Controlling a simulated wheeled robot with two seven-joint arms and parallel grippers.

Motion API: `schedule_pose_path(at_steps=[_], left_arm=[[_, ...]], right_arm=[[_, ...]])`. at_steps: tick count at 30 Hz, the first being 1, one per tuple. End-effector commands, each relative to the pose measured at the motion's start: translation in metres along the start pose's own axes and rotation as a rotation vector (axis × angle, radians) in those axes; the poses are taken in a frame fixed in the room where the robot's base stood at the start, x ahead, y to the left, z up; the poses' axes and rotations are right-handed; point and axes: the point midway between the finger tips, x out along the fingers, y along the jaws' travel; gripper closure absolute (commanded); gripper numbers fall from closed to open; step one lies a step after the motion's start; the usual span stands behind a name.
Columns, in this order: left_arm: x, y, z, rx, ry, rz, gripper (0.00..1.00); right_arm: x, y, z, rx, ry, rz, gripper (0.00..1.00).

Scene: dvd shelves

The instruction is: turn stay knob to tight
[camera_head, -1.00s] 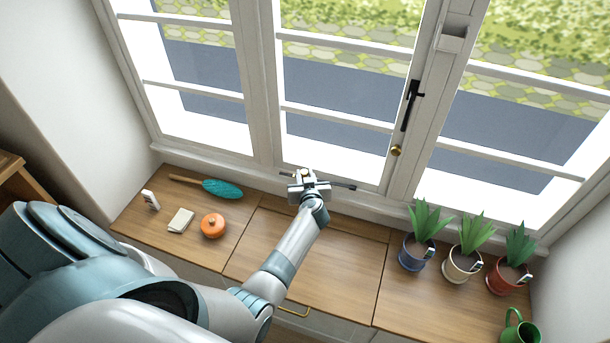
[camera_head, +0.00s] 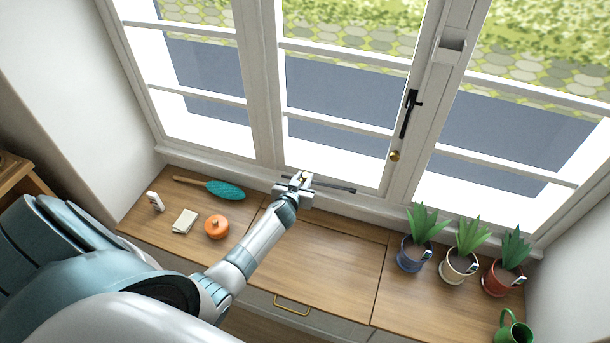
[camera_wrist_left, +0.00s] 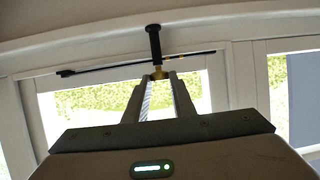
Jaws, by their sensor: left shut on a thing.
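The window stay is a thin dark bar (camera_head: 338,187) along the bottom of the middle window. It also crosses the wrist view (camera_wrist_left: 112,66). The small brass stay knob (camera_wrist_left: 159,75) sits on it below a black post (camera_wrist_left: 154,42). My left gripper (camera_head: 301,180) is at the stay by the sill. In the wrist view, my left gripper's fingertips (camera_wrist_left: 160,80) are shut on the knob, one on each side. The fingers hide part of the knob. My right gripper is not in view.
Potted plants (camera_head: 411,254) and a green watering can (camera_head: 514,329) stand right. The middle wooden top (camera_head: 325,262) is clear.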

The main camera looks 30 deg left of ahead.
Motion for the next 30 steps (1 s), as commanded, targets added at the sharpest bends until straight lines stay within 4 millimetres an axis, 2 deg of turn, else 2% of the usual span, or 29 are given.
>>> schedule_pose_path(at_steps=[1,6,13,20,30], left_arm=[[-0.001,-0.005,-0.005,0.023,0.0,0.036,0.99],[0.001,-0.009,-0.005,0.076,0.0,0.162,0.99],[0.004,-0.013,-0.003,0.144,0.001,0.325,0.99],[0.007,-0.017,-0.001,0.211,0.002,0.487,0.99],[0.01,-0.02,-0.002,0.289,0.003,0.687,0.99]], right_arm=[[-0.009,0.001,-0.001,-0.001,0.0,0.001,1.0],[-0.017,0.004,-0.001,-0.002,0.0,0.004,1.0],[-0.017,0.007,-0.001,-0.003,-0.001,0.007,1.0],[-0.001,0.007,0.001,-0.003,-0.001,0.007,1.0],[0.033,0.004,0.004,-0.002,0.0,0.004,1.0]])
